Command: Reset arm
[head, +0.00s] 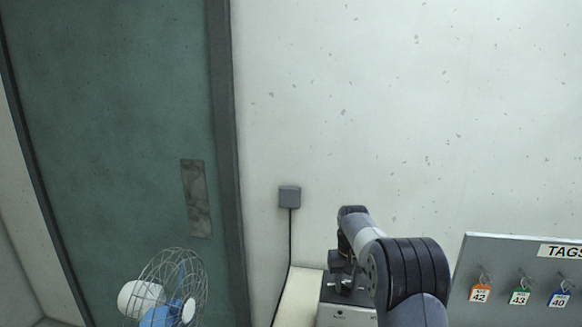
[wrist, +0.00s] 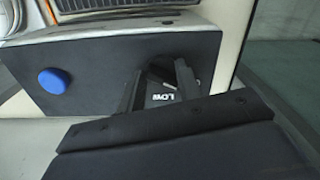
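My arm extends from the lower right in the head view, bent at a dark joint. My gripper (head: 343,284) hangs at its far end, over a grey machine box. In the wrist view my gripper (wrist: 158,68) shows two dark fingers set apart, with a gap between them. A dark panel with a "LOW" label shows through that gap. I see nothing clearly held; whether the fingertips touch the panel is hard to tell.
The grey machine box (head: 340,312) stands by the wall; a blue button (wrist: 53,78) shows on a dark face in the wrist view. A caged fan (head: 165,290) is at lower left, before a green door (head: 110,130). A tag board (head: 510,255) stands right.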

